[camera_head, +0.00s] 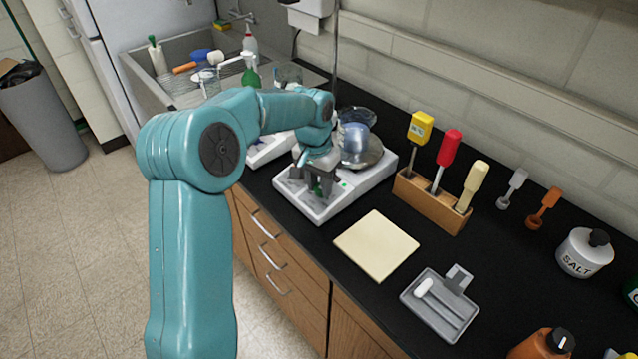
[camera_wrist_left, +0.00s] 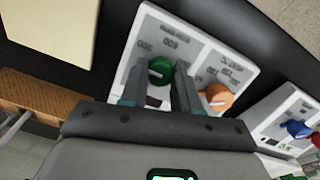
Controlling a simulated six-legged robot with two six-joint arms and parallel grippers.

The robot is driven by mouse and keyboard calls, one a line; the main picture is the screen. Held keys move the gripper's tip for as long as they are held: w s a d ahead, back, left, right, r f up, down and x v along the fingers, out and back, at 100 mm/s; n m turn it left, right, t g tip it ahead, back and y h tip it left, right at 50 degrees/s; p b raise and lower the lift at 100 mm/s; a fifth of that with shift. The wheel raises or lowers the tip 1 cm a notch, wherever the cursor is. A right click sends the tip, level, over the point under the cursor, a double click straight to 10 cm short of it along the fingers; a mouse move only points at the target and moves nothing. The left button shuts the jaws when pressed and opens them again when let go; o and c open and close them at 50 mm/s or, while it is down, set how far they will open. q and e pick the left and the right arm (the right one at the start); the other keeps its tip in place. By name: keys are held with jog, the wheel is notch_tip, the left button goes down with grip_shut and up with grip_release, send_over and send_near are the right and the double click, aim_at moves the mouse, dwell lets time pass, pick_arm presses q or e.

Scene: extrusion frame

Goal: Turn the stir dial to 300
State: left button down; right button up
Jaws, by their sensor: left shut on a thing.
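The hotplate stirrer (camera_head: 340,192) is a white unit on the black counter, with a beaker of bluish liquid (camera_head: 356,138) on its round plate. Its sloped front panel (camera_wrist_left: 193,48) fills the middle of the left wrist view, with the lettering upside down. A green dial (camera_wrist_left: 160,72) and an orange dial (camera_wrist_left: 218,97) sit on it. Numbers around the green dial look like 300 and 600. My left gripper (camera_head: 318,186) is shut on the green dial, one finger on each side. The dial's exact setting is not readable. My right gripper is not in view.
A second white unit with blue and red dials (camera_wrist_left: 299,129) stands beside the stirrer. A cream pad (camera_head: 376,246), a grey tray (camera_head: 441,305) and a wooden holder with coloured tools (camera_head: 431,201) lie on the counter. The sink (camera_head: 185,85) is at the back left.

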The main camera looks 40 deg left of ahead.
aim_at(318, 191)
pick_arm(q)
jog(key=m, duration=0.5)
jog(key=shift+d+m+y+b, duration=0.1)
jog(key=shift+m+y+b, duration=0.2)
jog(key=shift+y+b, duration=0.1)
dwell(0.4)
jog(key=c, duration=0.8)
grip_release()
jog(key=shift+r, duration=0.15)
jog(key=r, duration=1)
jog(key=s+r, duration=0.1)
jog(key=r, duration=0.5)
jog(key=shift+d, duration=0.3)
jog(key=shift+s, duration=0.1)
